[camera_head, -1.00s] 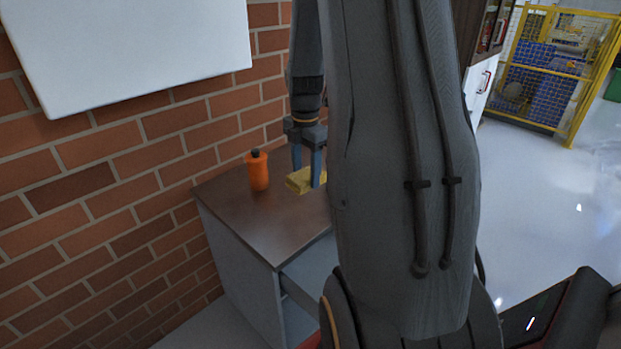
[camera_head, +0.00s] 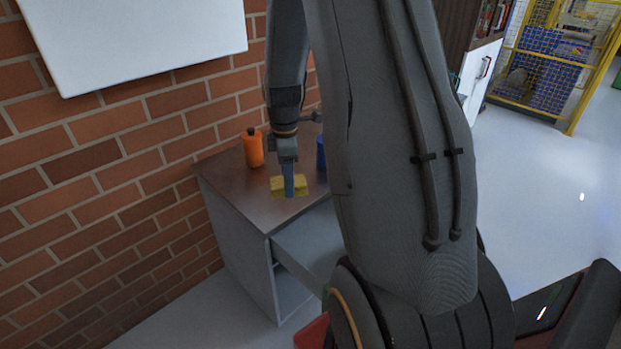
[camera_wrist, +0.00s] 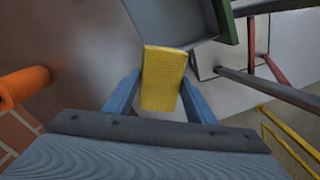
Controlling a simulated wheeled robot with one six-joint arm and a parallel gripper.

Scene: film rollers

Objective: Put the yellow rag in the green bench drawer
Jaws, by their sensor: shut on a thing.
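The yellow rag (camera_head: 277,187) is a small block-like yellow piece, and it shows from above in the wrist view (camera_wrist: 161,78). My gripper (camera_wrist: 160,97) is shut on it, one blue finger on each side. In the head view my gripper (camera_head: 289,189) holds the rag over the bench top, near its right edge; its exact height is hard to tell. The bench drawer (camera_head: 308,245) is pulled open, with a grey inside. Its green front (camera_wrist: 227,22) shows in the wrist view, just beyond the rag to the right. My arm hides part of the drawer in the head view.
The brown bench top (camera_head: 225,174) carries an orange bottle (camera_head: 254,149) at the back left and a blue object (camera_head: 321,153) behind the rag to the right. A brick wall (camera_head: 90,200) stands behind. A yellow cage (camera_head: 548,65) is far right.

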